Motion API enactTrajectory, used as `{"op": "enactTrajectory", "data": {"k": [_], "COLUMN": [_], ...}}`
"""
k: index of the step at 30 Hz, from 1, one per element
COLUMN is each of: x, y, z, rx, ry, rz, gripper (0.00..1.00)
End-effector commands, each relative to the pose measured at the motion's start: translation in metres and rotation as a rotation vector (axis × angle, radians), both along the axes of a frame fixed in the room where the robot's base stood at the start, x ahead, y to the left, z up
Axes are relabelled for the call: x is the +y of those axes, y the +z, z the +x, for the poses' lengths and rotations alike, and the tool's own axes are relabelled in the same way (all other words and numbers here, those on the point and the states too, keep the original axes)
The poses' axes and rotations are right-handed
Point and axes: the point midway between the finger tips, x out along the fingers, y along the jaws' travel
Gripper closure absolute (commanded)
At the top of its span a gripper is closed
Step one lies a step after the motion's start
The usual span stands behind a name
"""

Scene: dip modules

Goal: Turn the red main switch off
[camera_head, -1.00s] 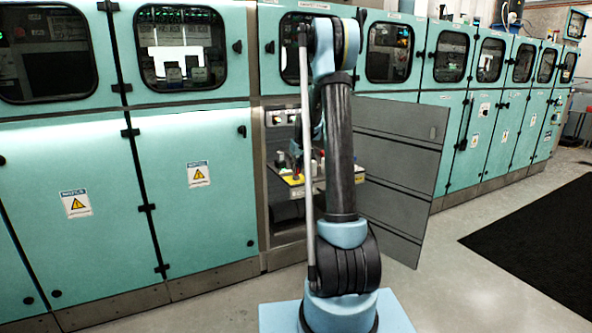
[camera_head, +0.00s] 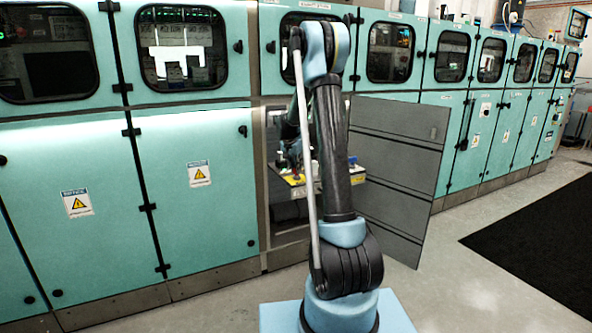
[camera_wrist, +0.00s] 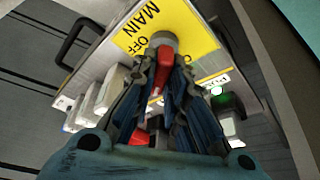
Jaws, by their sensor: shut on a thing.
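The red main switch handle (camera_wrist: 160,62) sits between my finger tips in the wrist view, under a round grey knob end. A yellow plate (camera_wrist: 180,24) with the words MAIN and OFF lies behind it. My gripper (camera_wrist: 164,75) is shut on the red handle, with one finger on each side. The fingers cover part of the handle and plate. In the head view my arm hides most of the switch panel (camera_head: 296,191) in the open cabinet bay, and the switch cannot be made out clearly there.
White switch blocks (camera_wrist: 108,90) stand left of my fingers, and a green-lit part (camera_wrist: 226,101) is at the right. A black handle (camera_wrist: 78,38) is at upper left. The open grey door (camera_head: 398,160) stands right of my arm. Closed teal cabinets (camera_head: 196,205) line the left.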

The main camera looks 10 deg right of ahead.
Motion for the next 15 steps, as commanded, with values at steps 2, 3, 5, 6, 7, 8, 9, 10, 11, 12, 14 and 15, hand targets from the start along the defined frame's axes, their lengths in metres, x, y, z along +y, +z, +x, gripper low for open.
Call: {"op": "enactTrajectory", "data": {"k": [2,3,5,6,7,8,9,10,11,12,14,15], "x": [0.0015,0.0017,0.0022,0.0024,0.0025,0.0024,0.0025,0.0026,0.0026,0.0026,0.0026,0.0026], "y": [-0.0001,-0.0001,0.0000,0.0001,0.0001,0.0001,0.0000,-0.0001,-0.0002,-0.0003,-0.0001,-0.0001], "z": [0.0011,0.0014,0.0017,0.0017,0.0019,0.0019,0.0020,0.0024,0.0024,0.0025,0.0027,0.0025], "rx": [0.001,0.001,0.001,0.001,0.001,0.001,0.001,0.001,0.000,0.000,0.000,0.001], "ry": [-0.072,-0.108,-0.165,-0.200,-0.227,-0.254,-0.288,-0.313,-0.338,-0.368,-0.410,-0.437], "rz": [0.000,0.000,0.000,0.000,0.001,0.000,0.000,0.000,0.001,0.000,0.000,0.000], "gripper": [1.00,1.00,1.00,1.00,1.00,1.00,1.00,1.00,1.00,1.00,1.00,1.00]}}
